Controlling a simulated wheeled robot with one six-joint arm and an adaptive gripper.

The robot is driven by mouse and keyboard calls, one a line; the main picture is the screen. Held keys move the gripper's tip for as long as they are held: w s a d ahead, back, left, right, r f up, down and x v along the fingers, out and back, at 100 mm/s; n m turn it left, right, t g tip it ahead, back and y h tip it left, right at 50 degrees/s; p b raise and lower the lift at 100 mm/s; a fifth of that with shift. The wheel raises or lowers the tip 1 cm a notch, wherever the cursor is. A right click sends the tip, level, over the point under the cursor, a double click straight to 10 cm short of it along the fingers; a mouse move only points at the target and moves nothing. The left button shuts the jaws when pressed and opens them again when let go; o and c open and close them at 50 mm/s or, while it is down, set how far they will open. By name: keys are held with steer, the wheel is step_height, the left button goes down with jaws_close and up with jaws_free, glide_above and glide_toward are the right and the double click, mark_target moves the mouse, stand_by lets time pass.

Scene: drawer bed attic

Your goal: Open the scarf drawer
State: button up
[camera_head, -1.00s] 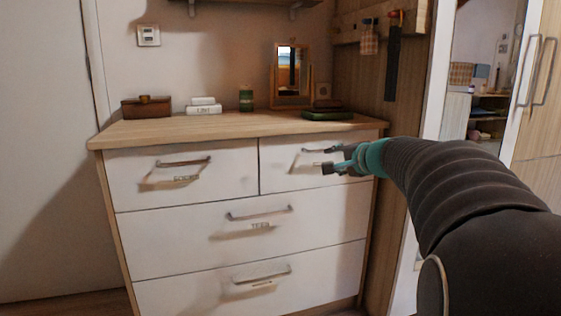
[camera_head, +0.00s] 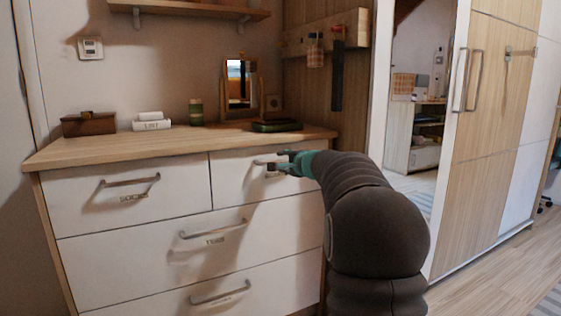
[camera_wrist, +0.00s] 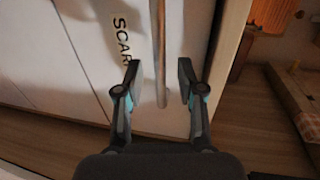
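The scarf drawer (camera_head: 230,185) is the top right drawer of a white dresser with a wooden top, and it looks closed. In the wrist view its label (camera_wrist: 121,40) reads "SCAR", with the rest hidden by a finger. Its metal bar handle (camera_wrist: 161,60) runs between the two fingers of my gripper (camera_wrist: 159,90), which are apart on either side of it and do not appear to touch it. In the head view my gripper (camera_head: 283,163) is at the handle (camera_head: 262,161), covering its right part.
The top left drawer (camera_head: 85,200) and wider drawers below look closed. A mirror (camera_head: 238,85), boxes and a green jar (camera_head: 196,112) stand on the dresser top (camera_head: 110,148). A wardrobe (camera_head: 495,120) stands at right. Wooden floor (camera_head: 480,270) is clear at lower right.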

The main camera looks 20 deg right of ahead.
steer(key=shift+x, duration=1.2)
jaws_close()
